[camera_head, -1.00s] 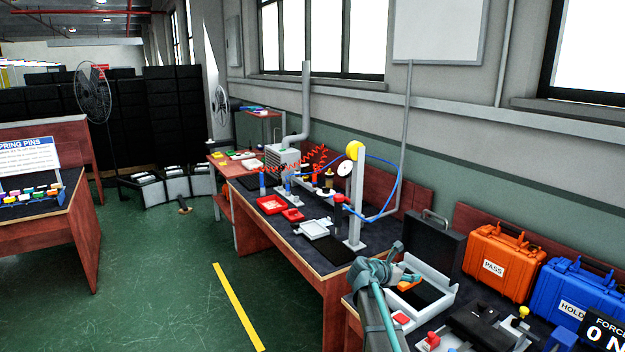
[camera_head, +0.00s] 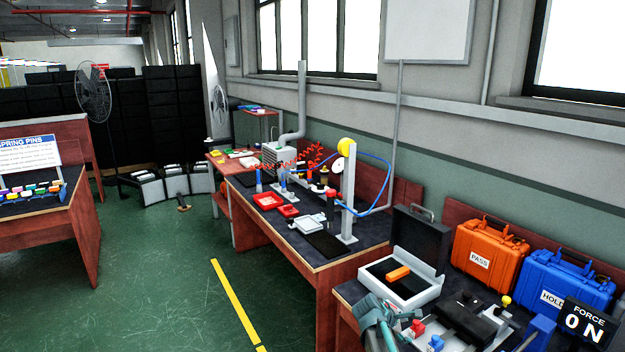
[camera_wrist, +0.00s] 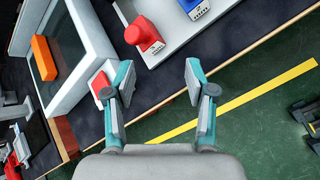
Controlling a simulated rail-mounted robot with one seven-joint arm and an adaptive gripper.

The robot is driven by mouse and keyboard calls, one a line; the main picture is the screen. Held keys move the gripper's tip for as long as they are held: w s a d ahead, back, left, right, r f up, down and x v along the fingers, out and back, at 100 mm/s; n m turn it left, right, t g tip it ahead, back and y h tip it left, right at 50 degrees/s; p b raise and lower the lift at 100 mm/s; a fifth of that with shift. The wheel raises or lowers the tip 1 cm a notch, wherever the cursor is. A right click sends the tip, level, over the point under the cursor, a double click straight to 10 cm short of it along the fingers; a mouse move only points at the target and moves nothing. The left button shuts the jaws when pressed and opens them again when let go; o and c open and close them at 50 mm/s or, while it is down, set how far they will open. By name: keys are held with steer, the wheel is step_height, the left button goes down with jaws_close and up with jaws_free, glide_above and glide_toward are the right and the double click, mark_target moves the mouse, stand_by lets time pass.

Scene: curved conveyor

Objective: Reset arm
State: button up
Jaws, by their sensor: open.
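My gripper (camera_wrist: 158,98) is open and empty in the wrist view, its two teal-and-grey fingers apart above the dark bench edge and the green floor. In the head view my arm's teal end shows at the bottom (camera_head: 378,322), in front of the near bench; its fingertips are hard to make out there. An orange block (camera_head: 398,273) lies in the white tray with a dark inside (camera_head: 428,293). In the wrist view the orange block (camera_wrist: 44,58) and the tray rim (camera_wrist: 93,30) are at the upper left, apart from my fingers.
A red block (camera_wrist: 144,34) and a blue block (camera_wrist: 194,8) sit on a pale fixture beyond my fingers. An orange PASS case (camera_head: 490,255) and a blue HOLD case (camera_head: 565,283) stand behind. Open green floor with a yellow line (camera_head: 235,300) lies left of the benches.

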steer(key=s+a+f+m+g+y, duration=0.1)
steer(key=s+a+f+m+y, duration=0.3)
steer(key=s, duration=0.4)
steer(key=s+a+f+m+g+y, duration=0.1)
steer(key=s+a+f+m+g, duration=0.15)
steer(key=s+f+m, duration=0.45)
steer(key=s+a+f+m+g+y, duration=0.1)
steer(key=s+a+f+m+y, duration=0.3)
steer(key=s, duration=0.5)
steer(key=s+f+m+g+h+b, duration=0.1)
steer(key=s+f+g+b, duration=0.5)
steer(key=s+f, duration=2)
steer(key=s+a+b, duration=0.1)
steer(key=s+b, duration=0.1)
steer(key=s, duration=0.2)
steer(key=shift+g, duration=0.35)
